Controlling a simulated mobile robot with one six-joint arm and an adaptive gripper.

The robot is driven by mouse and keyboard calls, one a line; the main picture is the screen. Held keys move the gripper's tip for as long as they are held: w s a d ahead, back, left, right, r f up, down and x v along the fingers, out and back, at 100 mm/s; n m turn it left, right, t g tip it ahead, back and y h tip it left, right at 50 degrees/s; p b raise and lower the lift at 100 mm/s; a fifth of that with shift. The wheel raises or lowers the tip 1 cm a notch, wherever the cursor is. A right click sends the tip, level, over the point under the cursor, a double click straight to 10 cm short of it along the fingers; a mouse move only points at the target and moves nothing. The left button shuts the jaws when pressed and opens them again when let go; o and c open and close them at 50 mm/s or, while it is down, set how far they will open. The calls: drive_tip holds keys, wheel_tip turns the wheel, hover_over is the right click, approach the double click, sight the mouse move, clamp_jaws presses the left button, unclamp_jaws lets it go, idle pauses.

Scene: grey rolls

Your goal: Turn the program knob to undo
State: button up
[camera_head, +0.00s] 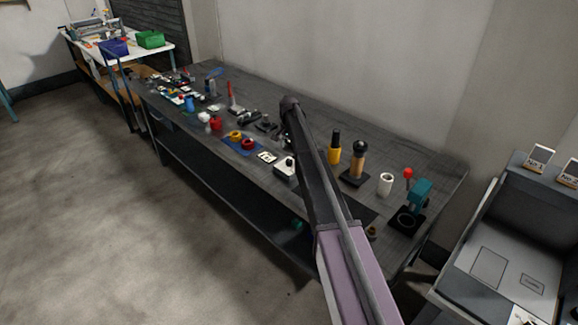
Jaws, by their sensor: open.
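No program knob can be picked out for certain, and no "undo" marking is readable at this size. A small white box with a dark round top (285,168) sits on the dark workbench, just left of my arm; I cannot tell whether it is the knob. My arm reaches up from the bottom edge across the bench to a dark rounded joint. I cannot make out my gripper or its fingertips.
The long dark workbench (320,138) holds many small items, including a yellow-and-black bottle (334,152), a white cylinder (385,184) and a teal device (418,196). A grey cabinet (535,225) with signs stands at right. Blue (114,47) and green (150,39) bins are far left. Floor at left is clear.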

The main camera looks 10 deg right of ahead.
sight(289, 160)
drive_tip(key=shift+f+b, duration=3.4)
drive_tip(key=shift+f, duration=0.3)
clamp_jaws()
